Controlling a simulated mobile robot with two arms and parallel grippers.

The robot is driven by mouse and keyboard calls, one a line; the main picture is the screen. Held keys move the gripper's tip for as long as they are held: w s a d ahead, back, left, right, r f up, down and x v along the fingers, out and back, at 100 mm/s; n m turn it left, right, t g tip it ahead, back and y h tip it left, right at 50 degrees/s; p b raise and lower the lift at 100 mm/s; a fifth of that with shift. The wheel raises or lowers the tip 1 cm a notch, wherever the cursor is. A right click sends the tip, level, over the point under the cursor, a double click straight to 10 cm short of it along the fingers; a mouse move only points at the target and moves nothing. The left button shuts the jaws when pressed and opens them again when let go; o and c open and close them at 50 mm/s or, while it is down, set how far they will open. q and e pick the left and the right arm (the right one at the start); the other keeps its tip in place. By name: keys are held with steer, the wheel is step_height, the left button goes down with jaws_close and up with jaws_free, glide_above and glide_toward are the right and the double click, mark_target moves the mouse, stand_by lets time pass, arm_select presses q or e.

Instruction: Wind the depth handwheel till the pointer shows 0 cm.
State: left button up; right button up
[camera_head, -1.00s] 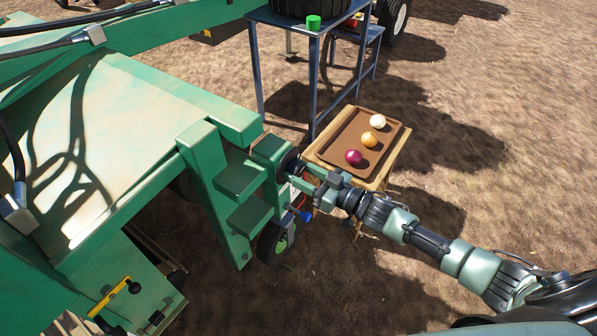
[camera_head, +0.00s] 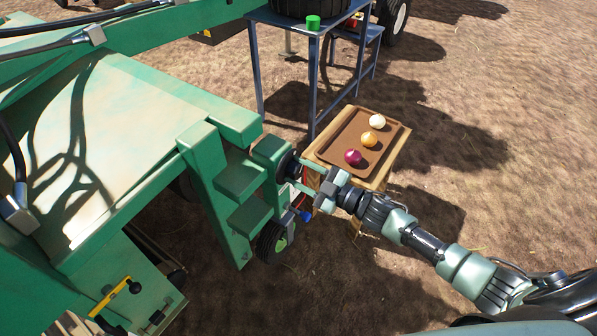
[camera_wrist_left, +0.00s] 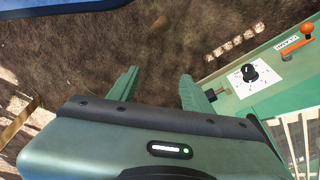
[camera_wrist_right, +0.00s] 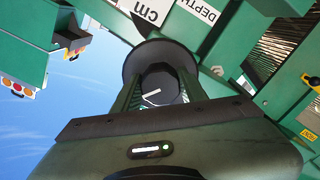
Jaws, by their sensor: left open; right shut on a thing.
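The dark depth handwheel (camera_wrist_right: 130,62) is in the right wrist view, with a pale line on its central part (camera_wrist_right: 152,94). My right gripper (camera_wrist_right: 157,85) is shut on the handwheel, its fingers on either side of that part. A white plate (camera_wrist_right: 203,12) reads DEPTH, and part of a scale reads cm. The pointer's reading cannot be made out. In the head view my right gripper (camera_head: 308,188) reaches the handwheel (camera_head: 289,166) at the green machine's side. My left gripper (camera_wrist_left: 158,88) is open and empty above bare soil in the left wrist view.
A brown tray (camera_head: 341,127) with three onions stands beside my right forearm. A blue metal stand (camera_head: 312,75) is behind it. The green machine (camera_head: 130,120) fills the left. A panel with a black knob (camera_wrist_left: 250,73) and an orange-tipped lever (camera_wrist_left: 306,30) lies right of my left gripper.

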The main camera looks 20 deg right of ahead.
steer(key=n, duration=0.3)
steer(key=shift+n, duration=0.3)
steer(key=shift+n+b, duration=0.4)
steer(key=shift+n, duration=1.1)
arm_select(q)
steer(key=r, duration=0.4)
steer(key=shift+w+d+r, duration=0.1)
steer(key=shift+w+r, duration=0.15)
steer(key=shift+w, duration=0.05)
arm_select(e)
steer(key=shift+n, duration=0.3)
arm_select(q)
steer(key=shift+w+r, duration=0.1)
steer(key=shift+r, duration=0.05)
arm_select(e)
steer(key=o, duration=1.4)
steer(key=shift+c, duration=0.2)
